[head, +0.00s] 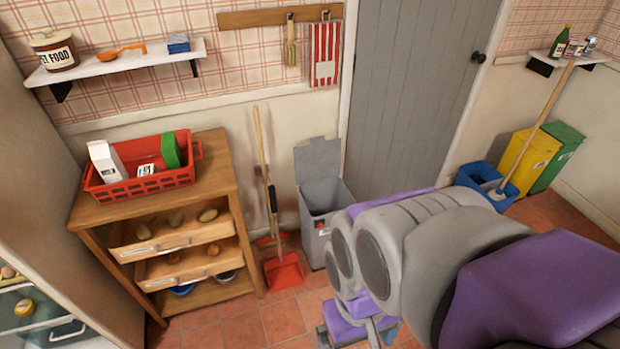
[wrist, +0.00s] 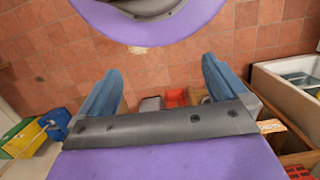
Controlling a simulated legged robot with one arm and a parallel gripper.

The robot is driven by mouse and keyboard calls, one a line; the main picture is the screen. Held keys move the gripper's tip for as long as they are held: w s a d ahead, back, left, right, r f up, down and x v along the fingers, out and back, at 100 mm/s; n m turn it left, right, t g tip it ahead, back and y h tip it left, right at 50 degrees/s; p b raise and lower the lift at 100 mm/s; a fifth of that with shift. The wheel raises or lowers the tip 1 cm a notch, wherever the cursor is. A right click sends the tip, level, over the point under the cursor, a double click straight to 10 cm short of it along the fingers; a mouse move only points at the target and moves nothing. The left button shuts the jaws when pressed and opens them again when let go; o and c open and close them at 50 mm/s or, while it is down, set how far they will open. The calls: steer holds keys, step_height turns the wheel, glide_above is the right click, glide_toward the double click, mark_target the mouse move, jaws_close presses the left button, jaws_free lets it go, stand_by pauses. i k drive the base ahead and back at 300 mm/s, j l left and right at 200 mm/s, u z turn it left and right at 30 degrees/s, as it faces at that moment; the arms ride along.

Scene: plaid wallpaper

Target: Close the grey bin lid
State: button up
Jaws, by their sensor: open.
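The grey bin (head: 317,230) stands on the floor against the wall beside the grey door. Its lid (head: 318,160) is hinged up and stands upright at the back, so the bin's top is open. My arm hides part of the bin's right side. My gripper (head: 360,334) is low at the bottom of the head view, in front of the bin and apart from it. In the wrist view my gripper (wrist: 160,82) shows two blue fingers spread wide with nothing between them. A grey piece of the bin (wrist: 150,103) shows just past the gripper's bar.
A red dustpan (head: 284,271) and a broom (head: 264,165) stand left of the bin. A wooden shelf unit (head: 246,232) with a red crate (head: 137,188) is further left. A blue bucket (head: 480,176) and yellow bin (head: 526,160) are at right. Floor in front is tiled.

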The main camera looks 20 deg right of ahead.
mark_target(319, 160)
steer(key=i+z, duration=0.25)
steer(key=i, duration=0.2)
steer(key=i+j+z, duration=0.15)
steer(key=i+z, duration=0.15)
steer(key=i+j+z, duration=0.25)
steer(key=i, duration=0.3)
steer(key=i+j+z, duration=0.25)
steer(key=i, duration=0.15)
